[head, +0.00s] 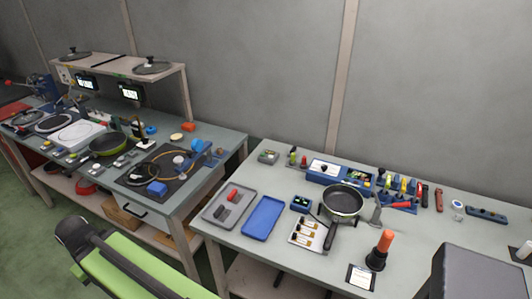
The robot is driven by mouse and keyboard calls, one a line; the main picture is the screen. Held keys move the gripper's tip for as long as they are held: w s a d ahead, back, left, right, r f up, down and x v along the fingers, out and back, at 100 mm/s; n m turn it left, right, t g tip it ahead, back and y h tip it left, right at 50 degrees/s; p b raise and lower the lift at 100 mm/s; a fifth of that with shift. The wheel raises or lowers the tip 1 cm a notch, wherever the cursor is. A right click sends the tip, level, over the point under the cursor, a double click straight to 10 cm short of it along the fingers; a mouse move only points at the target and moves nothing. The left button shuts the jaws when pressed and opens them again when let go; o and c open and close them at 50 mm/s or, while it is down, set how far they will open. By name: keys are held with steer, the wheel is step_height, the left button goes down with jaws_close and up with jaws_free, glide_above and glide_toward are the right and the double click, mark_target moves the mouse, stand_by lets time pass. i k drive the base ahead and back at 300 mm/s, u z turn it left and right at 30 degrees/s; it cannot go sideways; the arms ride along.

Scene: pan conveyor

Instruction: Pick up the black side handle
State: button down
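A grey tray (209,222) lies at the left end of the right-hand table. In it are small dark pieces (222,211) that look like black side handles, next to a red piece (233,194). They are too small to make out their exact shape or count. A dark frying pan (342,202) stands on the same table, its long black handle (330,237) pointing toward the front. My gripper is not in view.
A blue tray (263,219) lies right of the grey tray. A white panel (308,234), an orange-topped tool (384,242) and a blue device (339,173) share the table. A cluttered workbench (221,141) with a shelf is behind left.

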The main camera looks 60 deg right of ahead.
mark_target(223, 214)
steer(key=z, duration=1.8)
steer(key=k, duration=0.5)
steer(key=z, duration=0.05)
steer(key=i, duration=0.5)
steer(key=z, duration=0.1)
